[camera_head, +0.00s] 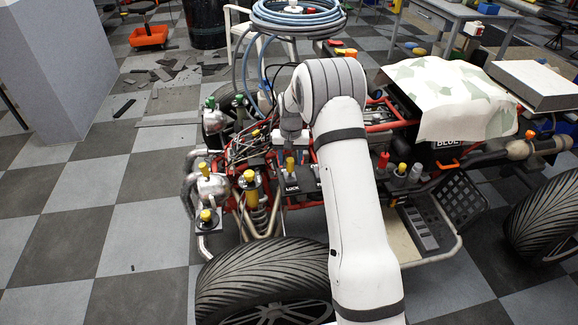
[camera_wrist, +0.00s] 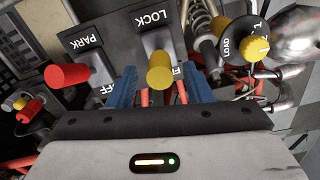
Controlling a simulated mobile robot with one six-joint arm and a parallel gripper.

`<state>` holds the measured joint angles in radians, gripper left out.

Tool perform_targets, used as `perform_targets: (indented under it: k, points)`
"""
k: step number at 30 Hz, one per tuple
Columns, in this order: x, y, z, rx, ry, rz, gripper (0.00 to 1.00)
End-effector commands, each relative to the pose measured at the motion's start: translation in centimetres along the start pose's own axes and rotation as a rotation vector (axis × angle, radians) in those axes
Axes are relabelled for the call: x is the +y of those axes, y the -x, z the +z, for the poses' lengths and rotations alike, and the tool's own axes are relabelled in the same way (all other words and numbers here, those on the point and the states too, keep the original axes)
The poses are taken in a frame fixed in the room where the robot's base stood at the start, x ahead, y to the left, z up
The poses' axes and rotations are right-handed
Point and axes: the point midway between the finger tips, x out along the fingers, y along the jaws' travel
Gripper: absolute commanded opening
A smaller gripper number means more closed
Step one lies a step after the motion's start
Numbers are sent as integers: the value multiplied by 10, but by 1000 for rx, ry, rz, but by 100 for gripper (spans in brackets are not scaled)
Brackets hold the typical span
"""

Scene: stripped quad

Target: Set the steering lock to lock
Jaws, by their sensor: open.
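The steering lock looks to be the lever with the yellow knob (camera_wrist: 160,76) on a dark plate (camera_wrist: 150,20) marked LOCK in the wrist view. A second label starting with F is partly hidden beside the knob. The knob leans toward my gripper in that view; its exact setting I cannot tell. My gripper (camera_wrist: 159,88) is open, with a blue finger on each side of the knob; contact cannot be seen. In the head view the LOCK plate (camera_head: 292,187) and yellow knob (camera_head: 290,163) show left of my white arm; the fingertips are hard to make out.
A PARK lever with a red knob (camera_wrist: 68,76) stands close left of my gripper in the wrist view. A yellow LOAD dial (camera_wrist: 255,48) is at the right. A large tyre (camera_head: 262,278) and a cloth-covered box (camera_head: 452,95) flank my arm in the head view.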

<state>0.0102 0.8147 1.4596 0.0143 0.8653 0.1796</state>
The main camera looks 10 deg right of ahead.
Motion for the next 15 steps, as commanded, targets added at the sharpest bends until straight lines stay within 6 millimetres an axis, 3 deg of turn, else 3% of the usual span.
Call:
perform_targets:
  k: [6, 15]
  points:
    - [0, -27, 1, -2, 1, 0, 46]
    - [-1, -31, 0, 1, 1, 0, 46]
